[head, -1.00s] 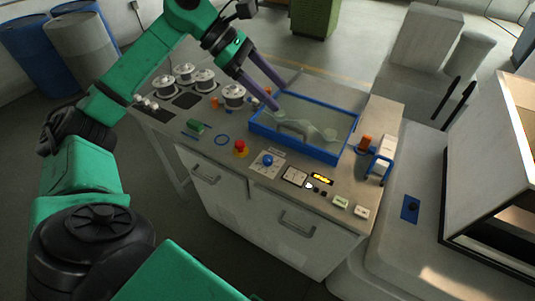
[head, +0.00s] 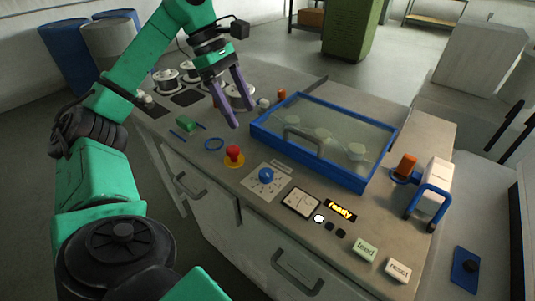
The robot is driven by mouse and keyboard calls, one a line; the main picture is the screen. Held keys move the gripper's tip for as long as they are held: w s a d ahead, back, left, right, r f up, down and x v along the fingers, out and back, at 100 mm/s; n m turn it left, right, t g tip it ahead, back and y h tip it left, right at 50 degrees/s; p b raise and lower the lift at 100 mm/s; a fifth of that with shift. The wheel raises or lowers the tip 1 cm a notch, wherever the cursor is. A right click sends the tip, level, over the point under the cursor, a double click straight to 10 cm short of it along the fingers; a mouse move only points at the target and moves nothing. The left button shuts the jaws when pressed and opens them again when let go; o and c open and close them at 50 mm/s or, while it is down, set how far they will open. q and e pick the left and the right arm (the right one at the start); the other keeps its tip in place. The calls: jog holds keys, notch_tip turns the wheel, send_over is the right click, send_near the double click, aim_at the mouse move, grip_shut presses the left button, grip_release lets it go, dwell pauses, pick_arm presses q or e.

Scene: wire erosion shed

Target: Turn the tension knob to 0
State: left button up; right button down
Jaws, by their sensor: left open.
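The tension knob appears to be the blue knob (head: 266,175) on a pale dial plate (head: 262,190) with marks around it, near the front of the bench. The numbers on the plate are too small to read, so its setting cannot be told. My left gripper (head: 241,112) is open and empty, with purple fingers pointing down above the bench, behind and to the left of the knob and apart from it. My right gripper is not in view.
A red mushroom button (head: 234,153) stands left of the knob. A blue-framed clear-lidded tank (head: 318,167) lies behind it. A gauge (head: 301,202), a "ready" display (head: 341,210), and feed (head: 365,249) and reset (head: 397,269) buttons lie right. Spools (head: 196,80) stand at the back left.

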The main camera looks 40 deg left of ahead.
pick_arm(q)
notch_tip(320, 180, down, 4)
jog(key=b, duration=1)
send_over(266, 172)
jog(key=a, duration=0.2)
jog(key=f, duration=0.9)
jog(key=shift+s+a, duration=0.2)
jog(key=shift+s, duration=0.2)
jog(key=b+x, duration=0.1)
jog(key=x, duration=0.3)
jog(key=shift+d+r, duration=0.1)
jog(key=shift+d, duration=0.2)
jog(key=shift+w, duration=0.1)
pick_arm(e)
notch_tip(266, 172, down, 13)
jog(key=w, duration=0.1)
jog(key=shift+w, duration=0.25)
pick_arm(q)
jog(key=shift+c, duration=0.4)
grip_shut()
